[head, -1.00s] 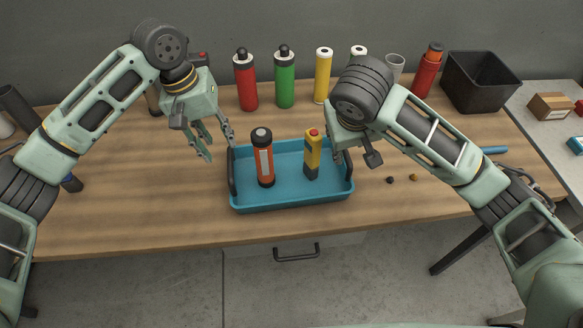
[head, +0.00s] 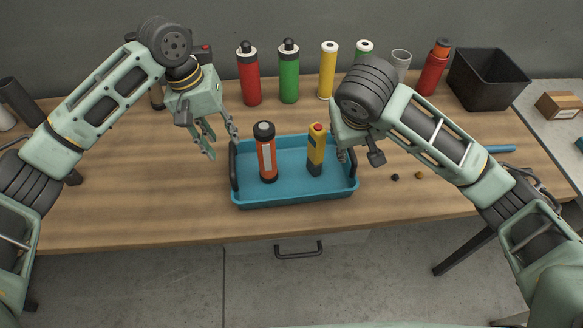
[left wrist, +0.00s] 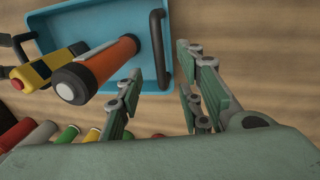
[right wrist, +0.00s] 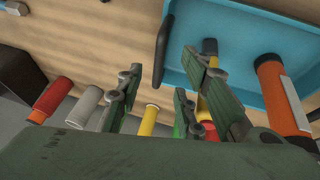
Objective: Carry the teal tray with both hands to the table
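The teal tray (head: 290,196) rests on a wooden workbench near its front edge, with a dark upright handle at each end. An orange-and-black bottle (head: 267,155) and a yellow-and-black device with a red top (head: 316,150) stand in it. My left gripper (head: 222,146) is open just above and left of the tray's left handle (left wrist: 160,48), which lies ahead between its fingers in the left wrist view. My right gripper (head: 346,155), partly hidden by its own arm, is open by the right handle (right wrist: 163,50). Neither visibly grips a handle.
Red (head: 248,78), green (head: 289,75) and yellow (head: 328,72) bottles stand along the back, with a black bin (head: 488,80) at back right. A pale table (head: 545,98) adjoins on the right. Small dark and orange bits lie right of the tray. The bench's left front is clear.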

